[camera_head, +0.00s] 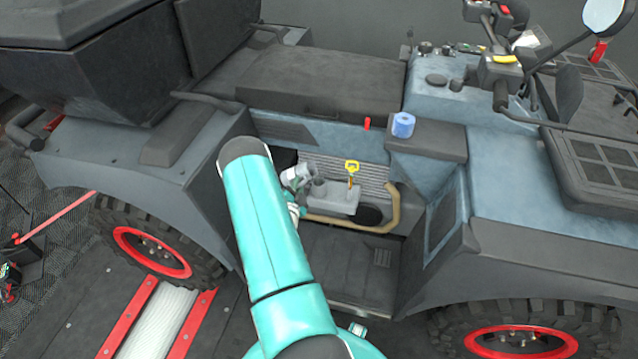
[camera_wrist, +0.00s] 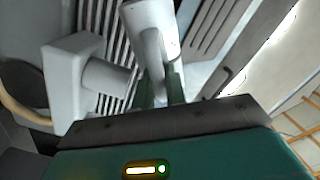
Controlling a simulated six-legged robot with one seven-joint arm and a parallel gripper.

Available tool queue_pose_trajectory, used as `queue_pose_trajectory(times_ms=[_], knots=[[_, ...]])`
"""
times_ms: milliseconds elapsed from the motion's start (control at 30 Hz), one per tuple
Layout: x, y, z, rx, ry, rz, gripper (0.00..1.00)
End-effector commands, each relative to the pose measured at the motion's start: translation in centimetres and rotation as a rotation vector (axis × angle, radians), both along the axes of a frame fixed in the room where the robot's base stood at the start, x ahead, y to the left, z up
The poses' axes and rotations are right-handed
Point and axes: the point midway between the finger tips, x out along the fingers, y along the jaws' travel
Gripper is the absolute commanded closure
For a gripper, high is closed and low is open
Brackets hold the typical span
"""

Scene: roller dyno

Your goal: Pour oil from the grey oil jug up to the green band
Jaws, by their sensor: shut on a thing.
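The grey oil jug (camera_head: 297,176) is tilted beside the filler neck (camera_head: 319,185) of the grey engine block (camera_head: 335,202). In the wrist view, the pale jug (camera_wrist: 152,35) is between the fingers of my gripper (camera_wrist: 161,92), which is shut on it. The block (camera_wrist: 68,82) and its wide neck (camera_wrist: 108,82) show just left of the jug. I cannot tell whether the jug's mouth is over the neck or whether oil flows. A yellow-handled dipstick (camera_head: 352,168) stands in the block, right of the neck. No green band or oil level is clear.
A tan hose (camera_head: 388,215) curves around the block's right side. A blue roll (camera_head: 403,125) and a small red object (camera_head: 367,123) sit on the ledge above. The vehicle's bodywork closes in the bay; the dark footwell (camera_head: 345,262) below is clear.

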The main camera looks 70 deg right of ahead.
Motion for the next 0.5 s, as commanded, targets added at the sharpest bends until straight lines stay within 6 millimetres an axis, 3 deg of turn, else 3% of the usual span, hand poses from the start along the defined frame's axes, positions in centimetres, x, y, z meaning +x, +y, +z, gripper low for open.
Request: queue_pose_trajectory(times_ms=[133, 267, 500], knots=[[0.0, 0.0, 0.7, -0.034, 0.137, 0.003, 1.0], [0.2, 0.0, -0.5, -0.065, 0.286, 0.003, 1.0], [1.9, 0.4, -0.1, -0.122, 0.525, 0.002, 1.0]])
